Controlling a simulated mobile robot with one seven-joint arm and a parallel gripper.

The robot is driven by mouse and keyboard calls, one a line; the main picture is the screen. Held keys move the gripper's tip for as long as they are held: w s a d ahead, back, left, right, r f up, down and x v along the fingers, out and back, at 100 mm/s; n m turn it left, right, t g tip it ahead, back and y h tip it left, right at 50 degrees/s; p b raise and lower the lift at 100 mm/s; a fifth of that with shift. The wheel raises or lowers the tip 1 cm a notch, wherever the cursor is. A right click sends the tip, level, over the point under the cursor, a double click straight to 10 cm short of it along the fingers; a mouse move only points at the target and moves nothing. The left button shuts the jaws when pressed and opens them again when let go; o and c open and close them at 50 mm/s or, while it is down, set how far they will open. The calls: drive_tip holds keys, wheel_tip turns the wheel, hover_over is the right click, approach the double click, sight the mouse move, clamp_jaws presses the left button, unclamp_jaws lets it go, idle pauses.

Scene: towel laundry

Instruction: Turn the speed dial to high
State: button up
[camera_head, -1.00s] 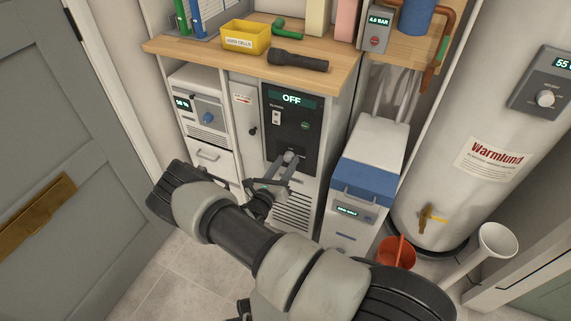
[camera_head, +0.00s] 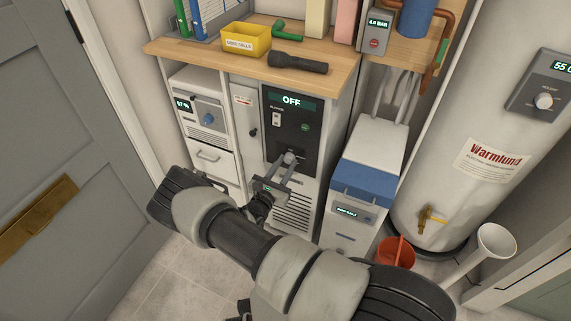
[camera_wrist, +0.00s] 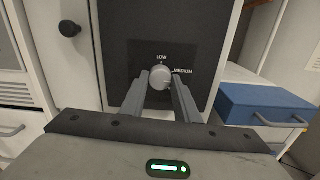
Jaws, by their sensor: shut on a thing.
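The speed dial (camera_wrist: 161,77) is a round, light grey knob low on a black panel (camera_head: 278,139). In the wrist view, LOW is printed above it and MEDIUM to its right. I see no HIGH label; the area below the dial is covered by my gripper. My gripper (camera_wrist: 160,88) is shut on the dial, one finger on each side. In the head view, my gripper (camera_head: 284,164) reaches the dial (camera_head: 291,158) from below. I cannot make out clearly where the dial's mark points. The display (camera_head: 291,101) above reads OFF, with a white switch (camera_head: 276,118) below it.
A wooden shelf (camera_head: 222,56) above holds a yellow bin (camera_head: 246,40) and a black flashlight (camera_head: 297,63). A blue-and-white unit (camera_head: 362,184) stands right of the panel. A white water heater (camera_head: 480,110) and a red bucket (camera_head: 396,251) are further right.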

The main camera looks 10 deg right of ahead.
drive_tip(key=m+p, duration=0.1)
drive_tip(key=m, duration=0.3)
drive_tip(key=shift+m, duration=0.3)
drive_tip(key=shift+a+m+p, duration=0.1)
drive_tip(key=shift+m+p, duration=0.5)
drive_tip(key=shift+m, duration=1.6)
drive_tip(key=o, duration=1)
drive_tip(key=shift+o, duration=0.2)
drive_tip(key=p+v, duration=0.2)
drive_tip(key=v, duration=1.5)
drive_tip(key=shift+s+a, duration=0.15)
drive_tip(key=shift+r, duration=0.15)
